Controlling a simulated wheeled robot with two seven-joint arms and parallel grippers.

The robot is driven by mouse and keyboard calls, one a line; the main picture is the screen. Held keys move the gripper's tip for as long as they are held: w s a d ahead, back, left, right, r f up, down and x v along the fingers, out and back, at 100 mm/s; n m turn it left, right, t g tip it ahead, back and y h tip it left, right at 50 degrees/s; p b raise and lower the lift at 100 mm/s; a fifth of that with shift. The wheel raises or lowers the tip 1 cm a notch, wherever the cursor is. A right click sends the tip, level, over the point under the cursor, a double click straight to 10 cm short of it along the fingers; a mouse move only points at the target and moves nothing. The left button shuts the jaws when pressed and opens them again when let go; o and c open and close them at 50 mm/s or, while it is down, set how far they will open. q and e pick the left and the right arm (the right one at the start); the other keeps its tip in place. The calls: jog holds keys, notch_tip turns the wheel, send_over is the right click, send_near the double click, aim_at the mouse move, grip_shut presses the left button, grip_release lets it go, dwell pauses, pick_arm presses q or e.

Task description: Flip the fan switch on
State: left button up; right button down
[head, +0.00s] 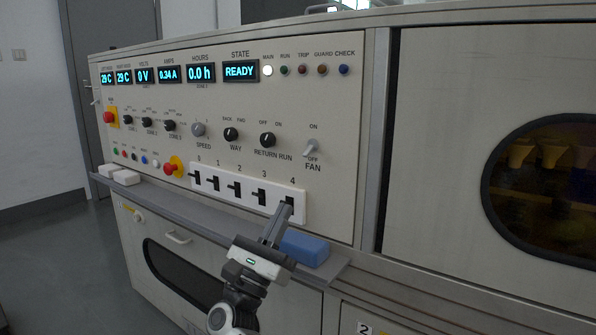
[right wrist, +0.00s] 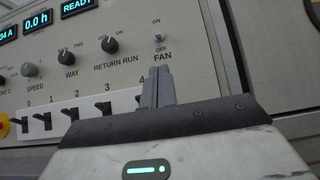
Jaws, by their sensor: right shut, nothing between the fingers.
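The fan switch (head: 311,148) is a small pale toggle on the panel's right side, between the words ON above and OFF and FAN below. It also shows in the right wrist view (right wrist: 158,40), just above the fingertips. I cannot tell surely which way its lever points. My right gripper (head: 287,208) is shut and empty, with its fingertips in front of the lower right of the panel, near lever 4, below the fan switch. In the right wrist view the closed fingers (right wrist: 157,72) point up toward the FAN label. My left gripper is not in view.
A white strip with several numbered black levers (head: 233,190) lies below the knobs. A grey ledge (head: 215,205) runs under the panel, with a blue block (head: 305,248) and white blocks (head: 124,177) on it. A red stop button (head: 171,168) sits left. The display reads READY (head: 240,71).

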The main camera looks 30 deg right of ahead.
aim_at(308, 151)
jog(key=x, duration=0.9)
jog(key=shift+w+d+r, duration=0.2)
jog(key=shift+d+r, duration=0.15)
